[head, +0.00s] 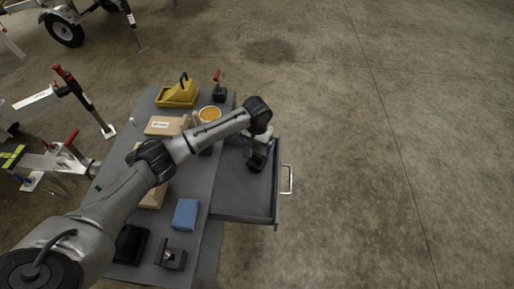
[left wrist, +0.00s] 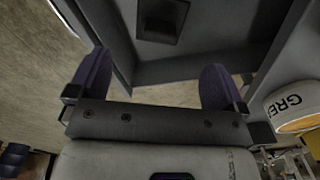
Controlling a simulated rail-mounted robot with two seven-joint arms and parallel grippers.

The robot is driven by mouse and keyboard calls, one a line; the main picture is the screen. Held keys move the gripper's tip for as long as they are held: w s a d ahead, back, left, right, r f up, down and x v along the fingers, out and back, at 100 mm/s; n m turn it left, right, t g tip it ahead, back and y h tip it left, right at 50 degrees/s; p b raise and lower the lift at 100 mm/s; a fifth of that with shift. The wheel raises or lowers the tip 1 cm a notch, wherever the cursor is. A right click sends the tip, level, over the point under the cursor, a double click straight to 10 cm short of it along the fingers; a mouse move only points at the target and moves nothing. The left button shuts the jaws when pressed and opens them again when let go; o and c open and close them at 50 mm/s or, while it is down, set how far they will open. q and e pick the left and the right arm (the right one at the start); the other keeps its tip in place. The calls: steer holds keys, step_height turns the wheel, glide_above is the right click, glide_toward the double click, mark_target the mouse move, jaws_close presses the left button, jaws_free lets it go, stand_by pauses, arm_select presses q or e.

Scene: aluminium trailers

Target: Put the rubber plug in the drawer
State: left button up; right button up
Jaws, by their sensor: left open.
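The grey drawer (head: 240,200) is pulled open at the right side of the workbench, its handle facing right. A dark, block-like piece with a paler square centre, which looks like the rubber plug (left wrist: 160,20), appears inside the drawer in the left wrist view, beyond my fingertips. My left gripper (head: 258,156) is over the far part of the drawer. In the left wrist view its two purple fingers (left wrist: 157,68) stand wide apart with nothing between them. In the head view the gripper and plug are too small and dark to separate clearly. My right gripper is not in view.
Trailer parts stand left. The floor right of the drawer handle (head: 288,180) is clear.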

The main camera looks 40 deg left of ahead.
mark_target(257, 155)
arm_select(q)
steer(key=shift+r+p, duration=0.5)
steer(key=shift+r, duration=1)
